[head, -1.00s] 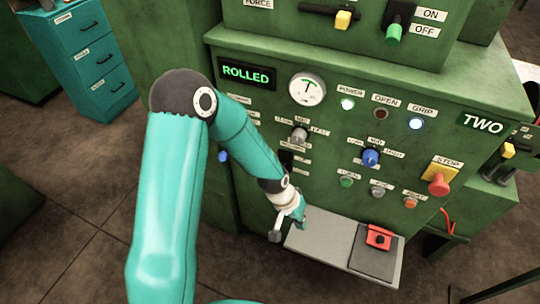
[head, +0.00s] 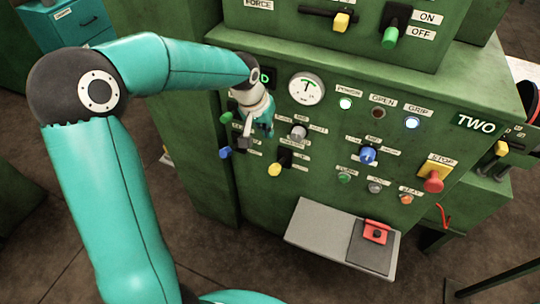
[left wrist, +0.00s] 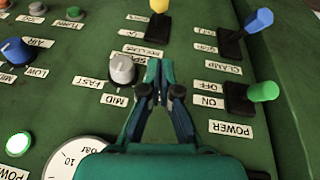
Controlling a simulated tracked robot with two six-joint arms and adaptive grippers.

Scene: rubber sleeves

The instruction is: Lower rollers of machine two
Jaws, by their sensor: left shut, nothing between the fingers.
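The green machine marked TWO (head: 452,160) fills the middle and right of the head view. A lever with a yellow knob (head: 275,169) sits low on its panel, the knob pointing down and left. It also shows at the top edge of the left wrist view (left wrist: 159,6), with labels beside it too small to read surely. My left gripper (head: 270,131) is in front of the panel, above that lever and left of the grey speed knob (head: 299,131). In the left wrist view its fingertips (left wrist: 156,66) are together and empty, apart from the yellow knob. My right gripper is not in view.
A green-knobbed power lever (left wrist: 263,92) and a blue-knobbed clamp lever (left wrist: 257,21) stand close beside the gripper. A blue knob (head: 368,155), a red stop button (head: 433,181) and a grey shelf (head: 316,227) with a red part (head: 375,232) lie to the right.

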